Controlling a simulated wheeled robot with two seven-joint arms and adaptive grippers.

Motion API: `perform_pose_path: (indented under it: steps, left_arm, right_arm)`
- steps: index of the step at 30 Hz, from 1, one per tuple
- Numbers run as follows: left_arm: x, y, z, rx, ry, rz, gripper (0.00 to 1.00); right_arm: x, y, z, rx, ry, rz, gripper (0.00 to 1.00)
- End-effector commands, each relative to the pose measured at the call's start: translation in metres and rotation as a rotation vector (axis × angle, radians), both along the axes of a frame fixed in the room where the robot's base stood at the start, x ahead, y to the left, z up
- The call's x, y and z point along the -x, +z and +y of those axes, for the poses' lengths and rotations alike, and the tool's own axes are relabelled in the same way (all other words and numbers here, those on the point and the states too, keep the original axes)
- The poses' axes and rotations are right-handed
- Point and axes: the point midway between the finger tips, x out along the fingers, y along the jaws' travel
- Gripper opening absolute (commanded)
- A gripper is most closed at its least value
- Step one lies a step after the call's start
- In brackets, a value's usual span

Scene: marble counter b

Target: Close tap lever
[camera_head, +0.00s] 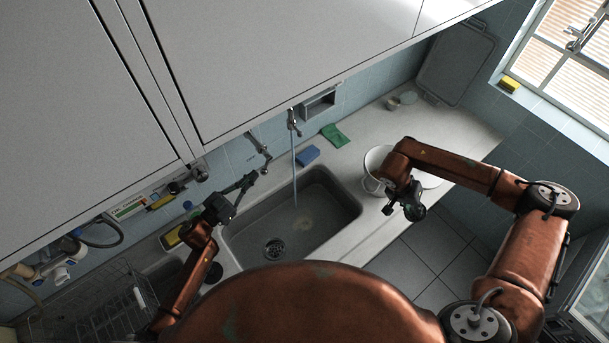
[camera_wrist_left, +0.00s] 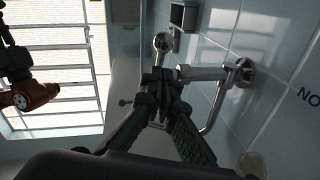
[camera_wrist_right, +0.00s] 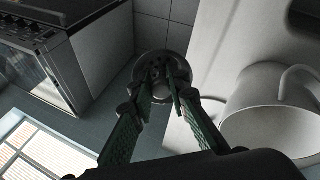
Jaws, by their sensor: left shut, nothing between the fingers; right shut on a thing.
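Two wall-mounted metal taps are above the sink (camera_head: 340,205). The right-hand tap (camera_head: 293,122) has a thin stream (camera_head: 294,170) falling from it into the basin. The left-hand tap fitting (camera_head: 260,150) is close to my left gripper (camera_head: 252,180), which is shut and empty. In the left wrist view the left gripper (camera_wrist_left: 163,78) is at the end of a horizontal metal pipe (camera_wrist_left: 205,73) with a wall flange; I cannot tell whether they touch. Which part is the lever is unclear. My right gripper (camera_head: 412,210) is shut on a round dark thing (camera_wrist_right: 160,62), right of the sink.
A white pot (camera_head: 374,165) stands on the counter beside my right arm. A blue sponge (camera_head: 308,156) and green cloth (camera_head: 335,136) lie behind the sink. A wire rack (camera_head: 90,305) is at the lower left. Cabinets overhang the wall.

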Motion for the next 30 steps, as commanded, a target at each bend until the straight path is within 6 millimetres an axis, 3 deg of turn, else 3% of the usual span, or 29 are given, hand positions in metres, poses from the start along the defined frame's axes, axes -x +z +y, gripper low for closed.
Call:
perform_pose_path:
  steps: [6,20,23,30]
  left_arm:
    - [-0.013,-0.016,-0.009,0.001,0.000,0.002,0.00]
    - [-0.015,-0.019,-0.010,0.000,0.001,0.001,0.00]
    - [-0.016,-0.022,-0.011,0.012,0.001,-0.007,0.00]
    - [-0.019,-0.033,-0.015,0.090,0.002,-0.058,0.00]
  right_arm:
    - [0.000,0.001,0.000,0.001,0.002,0.001,0.00]
    - [0.000,0.001,0.001,0.000,0.002,0.001,0.00]
    - [0.000,-0.006,0.001,0.000,0.003,0.001,0.00]
    - [0.000,-0.043,0.001,0.000,0.002,0.004,0.00]
